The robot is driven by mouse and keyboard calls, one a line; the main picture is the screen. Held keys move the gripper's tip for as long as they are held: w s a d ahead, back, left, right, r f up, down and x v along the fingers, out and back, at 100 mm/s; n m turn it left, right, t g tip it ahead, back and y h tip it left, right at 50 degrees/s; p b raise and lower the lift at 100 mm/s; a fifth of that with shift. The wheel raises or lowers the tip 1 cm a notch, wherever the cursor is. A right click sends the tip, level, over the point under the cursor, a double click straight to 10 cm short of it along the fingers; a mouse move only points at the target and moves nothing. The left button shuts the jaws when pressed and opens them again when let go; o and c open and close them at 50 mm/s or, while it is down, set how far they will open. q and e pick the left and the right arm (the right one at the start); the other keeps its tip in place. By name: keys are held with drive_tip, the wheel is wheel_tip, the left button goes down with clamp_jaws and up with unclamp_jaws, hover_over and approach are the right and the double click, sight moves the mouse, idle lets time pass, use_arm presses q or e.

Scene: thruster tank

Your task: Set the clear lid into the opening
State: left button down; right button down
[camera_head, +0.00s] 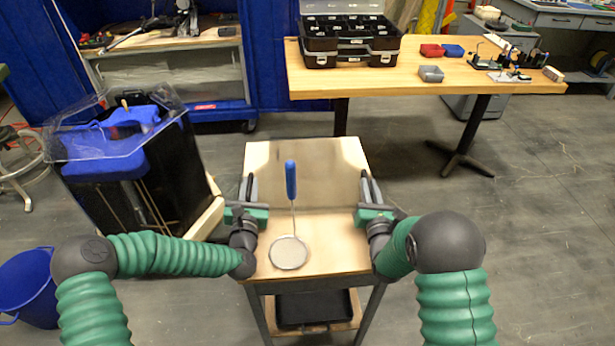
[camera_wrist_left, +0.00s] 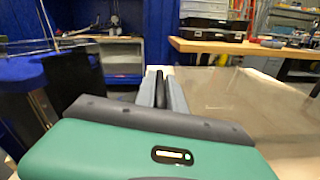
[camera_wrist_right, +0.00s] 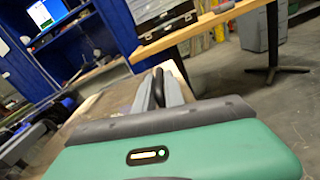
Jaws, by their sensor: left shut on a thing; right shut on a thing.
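A clear, faintly brownish panel, which I take to be the lid (camera_head: 330,185), spans the space between my two grippers above the small wooden table. Its edges are hard to see; it also shows in the left wrist view (camera_wrist_left: 250,105). My left gripper (camera_head: 249,187) is shut on its left side and my right gripper (camera_head: 367,187) on its right side. The black tank (camera_head: 155,185) stands to the left, apart from the panel. Its blue upper part (camera_head: 100,166) sits under a tilted clear cover (camera_head: 75,140). I cannot clearly make out the opening.
A round strainer (camera_head: 289,253) with a blue handle (camera_head: 291,180) is at the small table (camera_head: 340,258). A blue bucket (camera_head: 30,290) stands at lower left. A long workbench (camera_head: 470,80) with a black case (camera_head: 350,45) is behind. Floor on the right is clear.

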use_arm(q)
drive_tip(key=shift+d+r, duration=0.1)
drive_tip(key=shift+d, duration=0.05)
use_arm(e)
drive_tip(key=shift+a+r, duration=0.1)
idle(0.6)
